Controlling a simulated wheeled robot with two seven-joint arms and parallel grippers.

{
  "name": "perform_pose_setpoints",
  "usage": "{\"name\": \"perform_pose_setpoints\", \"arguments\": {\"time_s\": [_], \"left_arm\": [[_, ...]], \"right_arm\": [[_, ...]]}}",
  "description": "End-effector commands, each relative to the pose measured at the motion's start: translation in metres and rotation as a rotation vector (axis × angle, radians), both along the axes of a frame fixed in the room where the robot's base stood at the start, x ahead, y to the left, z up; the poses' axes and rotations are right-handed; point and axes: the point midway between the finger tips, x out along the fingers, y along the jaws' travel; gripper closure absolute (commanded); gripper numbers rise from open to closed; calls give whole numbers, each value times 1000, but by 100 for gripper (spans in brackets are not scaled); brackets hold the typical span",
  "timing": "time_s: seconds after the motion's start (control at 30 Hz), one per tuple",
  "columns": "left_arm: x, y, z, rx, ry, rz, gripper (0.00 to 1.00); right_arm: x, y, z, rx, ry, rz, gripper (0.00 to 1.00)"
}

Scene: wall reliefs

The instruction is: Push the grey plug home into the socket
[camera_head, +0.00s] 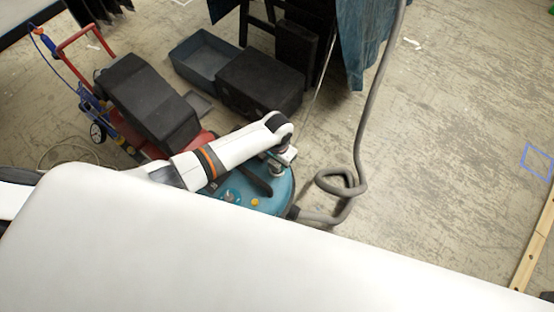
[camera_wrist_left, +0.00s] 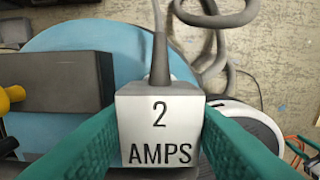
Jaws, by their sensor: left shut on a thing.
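The grey plug (camera_wrist_left: 158,128) is a light grey block marked "2 AMPS", with a dark grey cord rising from its top in the left wrist view. The green fingers of my left gripper (camera_wrist_left: 160,140) press on its left and right sides, so the gripper is shut on it. In the head view, my left gripper (camera_head: 281,160) is small and partly hidden by its own arm, above a round blue-green machine. I cannot make out the socket in either view. My right gripper is not in view.
The round blue-green machine (camera_head: 258,205) stands under my left arm, with a grey hose (camera_head: 362,140) looping to its right. Dark boxes (camera_head: 258,82) and a red-framed cart (camera_head: 85,42) stand behind and left. The floor at right is mostly clear.

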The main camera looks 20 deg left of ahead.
Motion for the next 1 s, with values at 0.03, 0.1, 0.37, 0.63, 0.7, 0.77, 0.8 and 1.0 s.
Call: {"name": "perform_pose_setpoints", "arguments": {"time_s": [0.03, 0.1, 0.37, 0.63, 0.7, 0.77, 0.8, 1.0], "left_arm": [[0, 0, 0, 0, 0, 0, 82], [0, 0, 0, 0, 0, 0, 82], [0, 0, 1, 0, 1, 1, 82], [0, 0, 0, 0, 0, 0, 82], [0, 0, 0, 0, 0, 0, 82], [0, 0, 0, 0, 0, 0, 82], [0, 0, 0, 0, 0, 0, 82], [0, 0, 1, 0, 0, 0, 82]], "right_arm": [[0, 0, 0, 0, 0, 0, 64], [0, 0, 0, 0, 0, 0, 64], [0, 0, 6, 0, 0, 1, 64], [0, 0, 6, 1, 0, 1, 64], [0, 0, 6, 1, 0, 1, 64], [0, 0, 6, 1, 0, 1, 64], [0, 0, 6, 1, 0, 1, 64], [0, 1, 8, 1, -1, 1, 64]]}}
